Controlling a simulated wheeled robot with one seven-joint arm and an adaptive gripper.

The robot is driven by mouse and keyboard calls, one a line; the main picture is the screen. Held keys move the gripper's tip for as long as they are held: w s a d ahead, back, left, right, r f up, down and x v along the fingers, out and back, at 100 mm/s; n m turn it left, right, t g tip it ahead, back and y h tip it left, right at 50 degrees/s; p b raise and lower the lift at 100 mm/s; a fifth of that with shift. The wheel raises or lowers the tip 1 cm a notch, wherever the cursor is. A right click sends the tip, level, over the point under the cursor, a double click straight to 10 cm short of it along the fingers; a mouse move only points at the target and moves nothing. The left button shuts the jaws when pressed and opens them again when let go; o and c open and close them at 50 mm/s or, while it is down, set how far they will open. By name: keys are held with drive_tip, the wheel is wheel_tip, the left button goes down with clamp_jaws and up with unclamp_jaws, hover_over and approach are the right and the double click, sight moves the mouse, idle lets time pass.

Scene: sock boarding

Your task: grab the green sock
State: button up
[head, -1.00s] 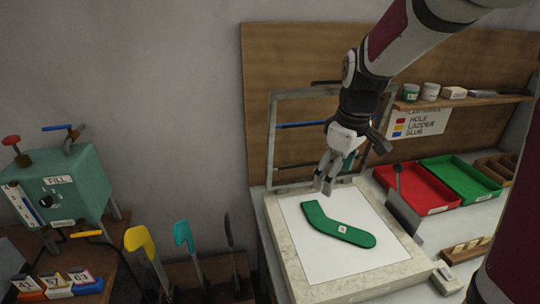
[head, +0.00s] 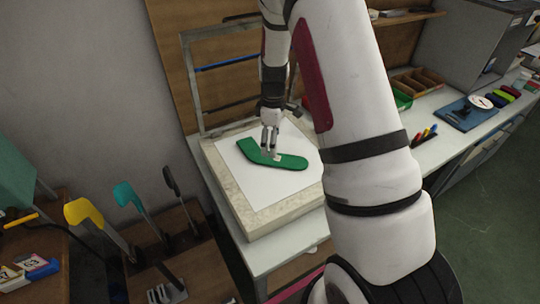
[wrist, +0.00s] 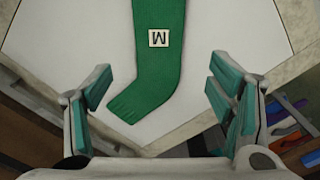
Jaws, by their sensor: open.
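The green sock (head: 292,162) lies flat on a white sheet on the pale board (head: 226,186). In the wrist view the green sock (wrist: 158,70) runs from the top edge down to its ribbed cuff, with a white tag marked M on it. My gripper (head: 270,150) points down over the sock. In the wrist view my gripper (wrist: 152,100) is open, with its teal-padded fingers on either side of the cuff end. There is a gap between each finger and the sock. The height above the sock is hard to tell.
A hinged metal frame (head: 238,75) stands upright behind the board. Yellow (head: 84,212) and teal (head: 126,194) paddle-like forms stand in a wooden rack at left. A green tray (head: 402,100) sits to the right, partly hidden by my arm.

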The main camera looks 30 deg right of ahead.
drive_tip(key=shift+w+a+f+p, duration=0.1)
drive_tip(key=shift+f+p, duration=0.2)
drive_tip(key=shift+f, duration=1.3)
drive_tip(key=shift+w+f+p, duration=0.1)
drive_tip(key=shift+f+p, duration=0.2)
drive_tip(key=shift+f, duration=1.3)
drive_tip(key=c, duration=1.1)
